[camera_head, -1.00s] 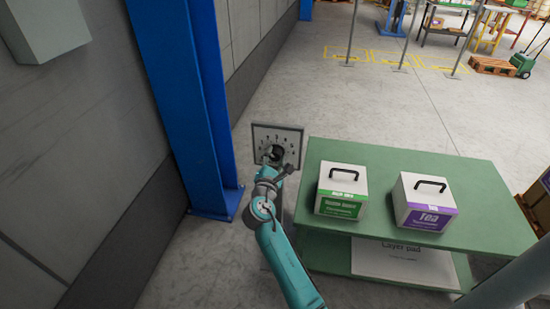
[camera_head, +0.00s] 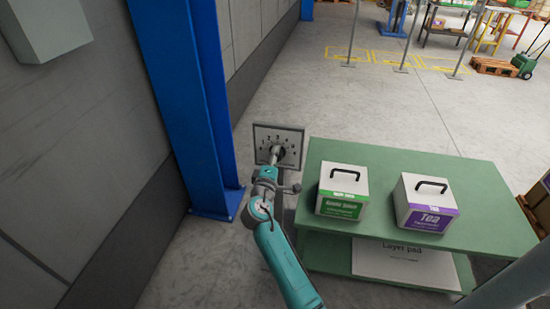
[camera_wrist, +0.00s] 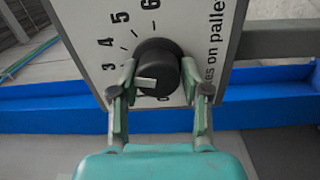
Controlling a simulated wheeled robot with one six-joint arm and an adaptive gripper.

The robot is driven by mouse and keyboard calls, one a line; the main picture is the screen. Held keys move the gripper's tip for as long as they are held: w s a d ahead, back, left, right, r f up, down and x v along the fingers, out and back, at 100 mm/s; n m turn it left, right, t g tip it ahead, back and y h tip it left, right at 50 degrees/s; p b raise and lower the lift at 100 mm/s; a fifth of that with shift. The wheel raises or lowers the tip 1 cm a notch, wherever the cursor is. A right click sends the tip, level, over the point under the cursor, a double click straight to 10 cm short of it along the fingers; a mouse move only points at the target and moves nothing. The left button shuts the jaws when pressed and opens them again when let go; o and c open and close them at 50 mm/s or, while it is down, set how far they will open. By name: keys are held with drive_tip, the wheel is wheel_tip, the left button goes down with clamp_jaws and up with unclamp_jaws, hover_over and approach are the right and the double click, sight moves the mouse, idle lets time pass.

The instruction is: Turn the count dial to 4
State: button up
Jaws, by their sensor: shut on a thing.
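The count dial has a round black knob (camera_wrist: 158,62) on a pale panel (camera_head: 262,132) with printed numbers. In the wrist view, 3, 4, 5 and 6 show around its left and upper side, and a 0 shows below. A pale pointer mark (camera_wrist: 147,83) on the knob's face points left and lies below the 3 in the picture; my left finger covers the scale there, so its exact number cannot be told. My gripper (camera_wrist: 159,80) is shut on the knob, one finger on each side. In the head view my gripper (camera_head: 276,162) is at the panel, partly hiding the dial.
A green table (camera_head: 400,232) stands right of the panel, with a green-labelled box (camera_head: 341,208) and a purple-labelled box (camera_head: 427,217). A blue column (camera_head: 185,110) and grey wall stand left. The floor behind the panel is clear.

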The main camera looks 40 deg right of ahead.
drive_tip(key=shift+w+d+r+m, duration=0.1)
drive_tip(key=shift+r+m, duration=0.15)
drive_tip(key=shift+m, duration=0.55)
drive_tip(key=shift+r+m, duration=0.2)
drive_tip(key=shift+m, duration=0.6)
drive_tip(key=o, duration=1.1)
drive_tip(key=shift+d, duration=0.1)
drive_tip(key=shift+c, duration=0.2)
drive_tip(key=shift+f, duration=0.1)
drive_tip(key=shift+f, duration=0.1)
drive_tip(key=v, duration=1.2)
